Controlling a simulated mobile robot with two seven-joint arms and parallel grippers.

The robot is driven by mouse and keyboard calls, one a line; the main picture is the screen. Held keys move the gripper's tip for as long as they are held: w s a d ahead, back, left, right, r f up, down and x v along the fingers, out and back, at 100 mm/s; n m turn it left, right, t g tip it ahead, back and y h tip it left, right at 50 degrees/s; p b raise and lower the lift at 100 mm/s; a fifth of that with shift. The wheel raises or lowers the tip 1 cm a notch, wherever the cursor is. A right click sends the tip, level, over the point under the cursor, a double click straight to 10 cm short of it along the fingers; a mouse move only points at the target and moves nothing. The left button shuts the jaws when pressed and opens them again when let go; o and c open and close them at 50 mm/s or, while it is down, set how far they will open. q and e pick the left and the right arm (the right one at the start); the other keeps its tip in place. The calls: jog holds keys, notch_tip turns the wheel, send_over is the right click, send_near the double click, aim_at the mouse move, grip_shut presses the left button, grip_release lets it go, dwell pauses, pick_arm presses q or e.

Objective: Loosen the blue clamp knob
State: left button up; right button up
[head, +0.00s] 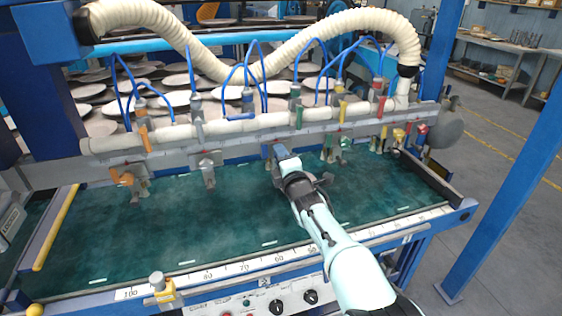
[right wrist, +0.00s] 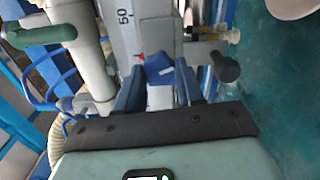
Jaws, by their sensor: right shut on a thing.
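The blue clamp knob (right wrist: 158,68) shows in the right wrist view between the two dark blue fingers of my right gripper (right wrist: 157,82). The fingers are closed on it from both sides. In the head view my right gripper (head: 281,156) reaches over the green bed to the middle of the grey rail, where the gripper hides most of this clamp. The rail's scale shows a 50 mark beside the knob in the wrist view. My left gripper is not in view.
Along the rail (head: 240,140) stand other clamps, including an orange one (head: 127,178), a grey one (head: 208,165) and a green one (head: 330,150). Cream hoses and blue tubes run above. The green bed (head: 200,225) is clear at the front left.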

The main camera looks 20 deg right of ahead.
jog(key=shift+f+n+b, duration=0.1)
jog(key=shift+n+b, duration=0.25)
jog(key=shift+n, duration=0.45)
jog(key=o, duration=1)
jog(key=shift+o, duration=0.2)
jog(key=shift+s, duration=0.1)
